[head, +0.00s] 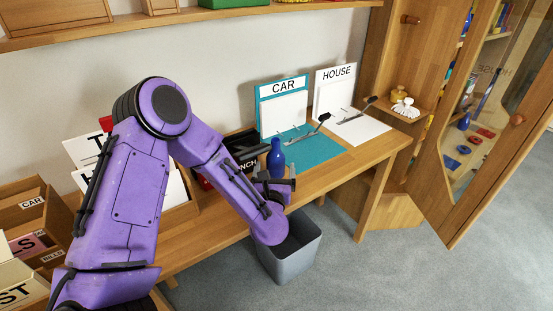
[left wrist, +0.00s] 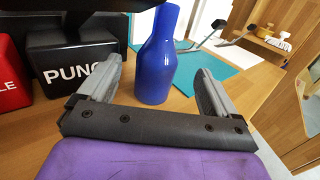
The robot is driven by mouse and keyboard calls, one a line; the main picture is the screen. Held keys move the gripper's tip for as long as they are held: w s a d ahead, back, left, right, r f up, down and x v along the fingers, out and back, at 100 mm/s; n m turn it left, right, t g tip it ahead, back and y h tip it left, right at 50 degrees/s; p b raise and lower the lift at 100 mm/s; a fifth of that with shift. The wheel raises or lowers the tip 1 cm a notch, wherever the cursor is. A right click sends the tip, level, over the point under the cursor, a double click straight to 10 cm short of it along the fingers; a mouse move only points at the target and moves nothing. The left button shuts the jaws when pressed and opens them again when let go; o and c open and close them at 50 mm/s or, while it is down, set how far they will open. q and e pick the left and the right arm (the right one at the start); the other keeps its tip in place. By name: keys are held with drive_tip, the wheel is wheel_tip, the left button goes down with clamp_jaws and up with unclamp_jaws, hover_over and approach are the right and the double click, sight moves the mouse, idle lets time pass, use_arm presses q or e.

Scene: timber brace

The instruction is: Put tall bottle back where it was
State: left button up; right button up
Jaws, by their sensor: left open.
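The tall blue bottle (head: 276,160) stands upright on the wooden desk, in front of the teal mat. In the left wrist view the bottle (left wrist: 156,58) rises just beyond and between the two grey fingers. My left gripper (head: 279,182) is open beside the bottle; in the left wrist view the gripper (left wrist: 155,88) has its fingers spread on either side of the bottle's lower part. I cannot tell whether either finger touches it. The bottle's base is partly hidden in the head view. My right gripper is not in view.
A black block marked PUNCH (left wrist: 75,58) and a red block (left wrist: 10,85) stand left of the bottle. The teal mat (head: 315,150) and CAR board (head: 283,105) are behind it. A grey bin (head: 290,255) stands on the floor below the desk's front edge.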

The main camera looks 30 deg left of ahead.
sight(275, 165)
use_arm(q)
drive_tip(key=x, duration=0.2)
drive_tip(key=f+x, duration=0.1)
drive_tip(key=x, duration=0.2)
drive_tip(key=shift+p, duration=0.4)
drive_tip(key=c, duration=1.4)
